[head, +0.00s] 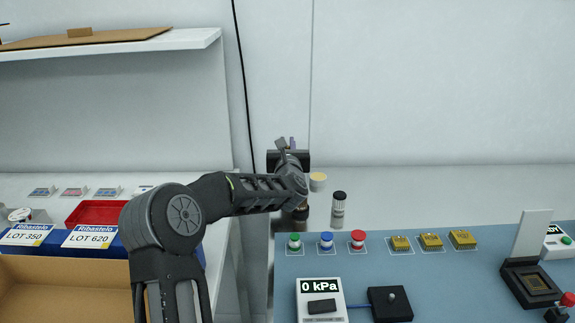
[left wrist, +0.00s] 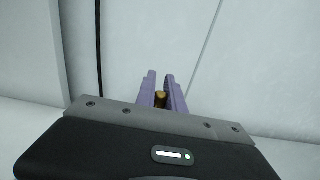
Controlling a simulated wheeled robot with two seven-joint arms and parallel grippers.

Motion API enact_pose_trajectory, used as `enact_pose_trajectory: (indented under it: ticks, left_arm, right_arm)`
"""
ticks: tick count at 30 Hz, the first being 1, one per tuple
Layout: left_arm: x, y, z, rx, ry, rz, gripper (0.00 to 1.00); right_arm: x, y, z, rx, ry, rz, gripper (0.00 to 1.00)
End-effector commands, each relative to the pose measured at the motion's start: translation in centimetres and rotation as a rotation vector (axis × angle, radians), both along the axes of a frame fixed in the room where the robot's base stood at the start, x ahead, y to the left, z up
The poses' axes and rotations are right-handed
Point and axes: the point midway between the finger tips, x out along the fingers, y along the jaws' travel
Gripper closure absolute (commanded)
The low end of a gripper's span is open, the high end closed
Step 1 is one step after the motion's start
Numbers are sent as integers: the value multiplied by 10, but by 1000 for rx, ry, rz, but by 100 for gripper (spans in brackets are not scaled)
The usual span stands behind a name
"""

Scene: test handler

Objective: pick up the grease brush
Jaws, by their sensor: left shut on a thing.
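My left gripper (head: 287,145) is raised against the back wall, above the gap between the left shelf and the blue-topped bench. In the left wrist view its purple fingers (left wrist: 161,90) are closed around a small brown, wood-coloured piece (left wrist: 160,98), which I take for the grease brush. Only a short end of it shows between the fingers; the rest is hidden. In the head view I cannot make out the brush, as the gripper and forearm cover that spot. My right gripper is in neither view.
The blue mat (head: 440,275) holds buttons, gold sockets and a gauge (head: 321,300). A red tray (head: 96,212) is at left.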

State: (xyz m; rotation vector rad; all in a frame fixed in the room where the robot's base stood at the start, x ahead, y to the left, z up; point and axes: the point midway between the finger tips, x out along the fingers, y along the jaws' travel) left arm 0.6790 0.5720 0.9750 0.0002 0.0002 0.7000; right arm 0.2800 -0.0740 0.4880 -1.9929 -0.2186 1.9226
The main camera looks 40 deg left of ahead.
Motion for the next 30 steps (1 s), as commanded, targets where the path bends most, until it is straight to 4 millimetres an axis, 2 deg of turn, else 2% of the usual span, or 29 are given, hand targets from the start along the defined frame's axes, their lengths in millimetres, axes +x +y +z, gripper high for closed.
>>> enact_pose_trajectory:
  ticks: [17,22,30]
  left_arm:
    - [0,0,5,1,-2,0,100]
    - [0,0,26,2,-4,0,100]
    - [0,0,79,2,-4,0,100]
  right_arm:
    - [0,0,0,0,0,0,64]
    - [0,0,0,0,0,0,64]
    - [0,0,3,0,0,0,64]
